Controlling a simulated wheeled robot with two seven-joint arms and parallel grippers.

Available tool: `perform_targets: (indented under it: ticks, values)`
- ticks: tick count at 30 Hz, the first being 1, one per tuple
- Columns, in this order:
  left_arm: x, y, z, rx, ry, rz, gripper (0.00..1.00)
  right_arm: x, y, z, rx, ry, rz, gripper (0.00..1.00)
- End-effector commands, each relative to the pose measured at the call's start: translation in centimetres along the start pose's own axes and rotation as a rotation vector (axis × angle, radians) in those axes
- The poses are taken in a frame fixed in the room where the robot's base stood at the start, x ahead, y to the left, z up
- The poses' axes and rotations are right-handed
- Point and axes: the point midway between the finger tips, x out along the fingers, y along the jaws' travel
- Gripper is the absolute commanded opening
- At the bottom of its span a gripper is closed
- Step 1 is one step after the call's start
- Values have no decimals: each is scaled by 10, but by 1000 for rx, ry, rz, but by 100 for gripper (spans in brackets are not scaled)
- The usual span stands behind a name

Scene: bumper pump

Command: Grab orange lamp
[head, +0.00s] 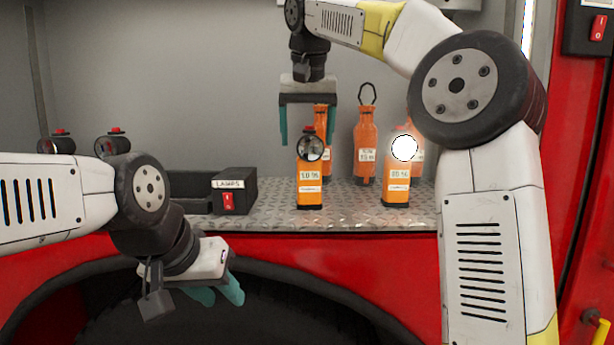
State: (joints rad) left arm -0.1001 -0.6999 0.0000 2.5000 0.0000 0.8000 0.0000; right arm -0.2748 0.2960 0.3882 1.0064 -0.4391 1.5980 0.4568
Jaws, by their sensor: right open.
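An orange lamp (309,182) with a dark round lens and red top stands upright on the metal shelf, near the middle of the head view. A second orange lamp (396,183) with a bright white light stands to its right. My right gripper (308,138) is open and empty, fingers pointing down, above and around the top of the middle lamp in the picture; I cannot tell whether it touches it. My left gripper (226,293) is low at the left, in front of the red vehicle body, away from the lamps; its fingers look close together and their gap is unclear.
Another orange item with a black loop handle (366,140) stands behind the lamps. A black box labelled LAMPS (234,191) with a red switch sits left on the diamond-plate shelf (350,215). Two dark, red-topped lamps (112,143) stand further left. A grey wall closes the back.

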Motion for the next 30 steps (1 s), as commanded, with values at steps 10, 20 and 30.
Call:
perform_targets:
  ticks: [10,20,30]
  values:
    - [0,0,0,0,0,0,36,46,8,6,1,-3,1,78]
    - [0,0,0,0,0,0,36,67,7,6,1,1,-2,78]
    - [0,0,0,0,0,0,36,67,7,5,0,1,-1,33]
